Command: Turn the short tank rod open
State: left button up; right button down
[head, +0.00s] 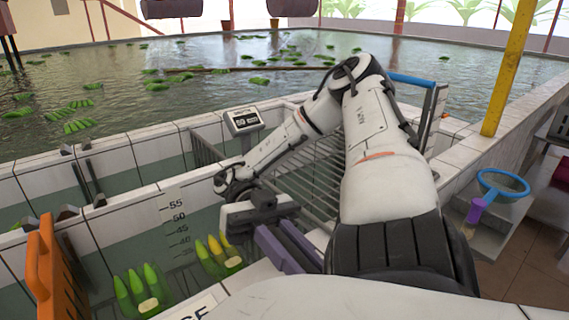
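My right arm fills the middle and right of the head view, bending at a high elbow and coming back down to the wrist. My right gripper (287,248) is low in the middle, over the tank edge, with two purple bars side by side at its end. I cannot tell whether they are apart or shut, and I see nothing held. I cannot single out the short tank rod for certain. Thin dark upright rods (88,178) stand at the tank wall on the left, well away from the gripper. My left gripper is out of view.
Green and yellow banana bunches (217,258) sit in the near basin by a depth scale (177,222). An orange slotted panel (42,265) is at lower left. A metal grille (315,172) and scale display (243,120) lie beyond. A yellow post (507,70) stands right.

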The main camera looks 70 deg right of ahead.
jog(key=shift+f+n+g+h+b, duration=0.1)
jog(key=shift+n+g+h+b, duration=0.2)
jog(key=shift+g+h+b, duration=0.15)
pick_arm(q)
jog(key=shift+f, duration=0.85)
pick_arm(e)
jog(key=shift+h, duration=0.25)
jog(key=shift+n+g, duration=0.25)
jog(key=shift+n, duration=0.05)
jog(key=c, duration=1.6)
grip_release()
jog(key=shift+o, duration=0.2)
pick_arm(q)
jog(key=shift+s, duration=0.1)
